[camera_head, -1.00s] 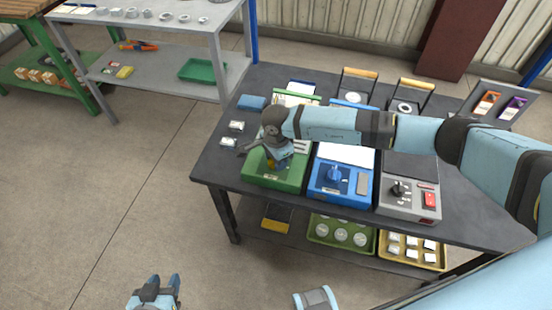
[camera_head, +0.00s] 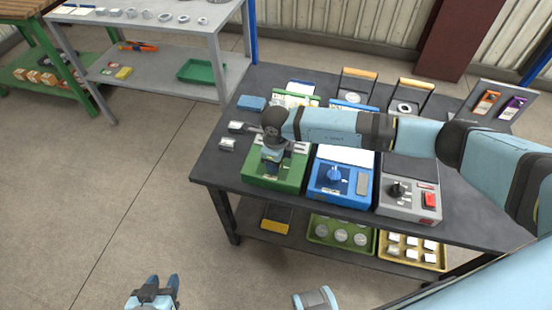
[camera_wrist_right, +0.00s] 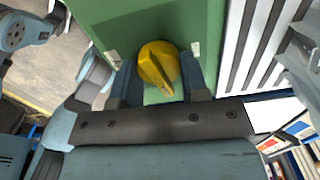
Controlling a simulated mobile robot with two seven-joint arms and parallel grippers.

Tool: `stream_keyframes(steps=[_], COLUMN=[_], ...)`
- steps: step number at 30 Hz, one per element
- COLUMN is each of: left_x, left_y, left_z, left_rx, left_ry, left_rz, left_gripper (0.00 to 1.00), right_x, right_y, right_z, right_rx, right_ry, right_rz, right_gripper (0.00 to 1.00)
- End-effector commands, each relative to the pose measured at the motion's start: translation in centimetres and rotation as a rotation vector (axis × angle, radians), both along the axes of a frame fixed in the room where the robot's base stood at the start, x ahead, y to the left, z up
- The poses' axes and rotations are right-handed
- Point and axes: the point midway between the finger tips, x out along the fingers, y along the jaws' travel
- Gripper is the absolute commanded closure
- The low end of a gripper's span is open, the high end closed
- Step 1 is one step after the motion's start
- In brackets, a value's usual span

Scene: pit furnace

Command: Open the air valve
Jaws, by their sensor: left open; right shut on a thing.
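The yellow knob (camera_wrist_right: 157,62) sits on top of the green box (camera_head: 262,180), the leftmost of three boxes along the table's front edge. In the right wrist view the knob lies between the two fingers of my right gripper (camera_wrist_right: 160,80), which is shut on it. Its pointed ridge runs toward the gripper's palm. In the head view my right gripper (camera_head: 273,161) stands over the green box and hides the knob. My left gripper (camera_head: 155,287) is open and empty above the floor at the bottom, away from the table.
The blue box (camera_head: 341,181) with a blue knob and the grey box (camera_head: 410,190) with a black knob and red switch stand to the right. My right arm crosses above the dark table (camera_head: 215,165). Trays lie on the shelf below. Floor at left is clear.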

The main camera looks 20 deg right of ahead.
Motion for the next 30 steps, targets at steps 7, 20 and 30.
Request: stream_keyframes(steps=[7, 20, 30], left_x=[0.01, 0.07, -0.02], left_y=[-0.01, -0.45, -0.31], left_z=[0.20, 0.31, 0.20], left_rx=[0.001, -0.012, -0.008], left_ry=[-0.002, -0.002, -0.001], left_rz=[0.000, 0.009, 0.005], left_gripper=[0.57, 0.57, 0.57], right_x=[-0.01, -0.04, -0.02], right_y=[0.00, 0.02, 0.02], right_z=[0.07, 0.04, 0.04], right_rx=[0.000, 0.000, 0.000], right_ry=[0.000, 0.000, 0.000], right_rz=[-0.135, -0.211, -0.211], right_gripper=[0.83, 0.83, 0.50])
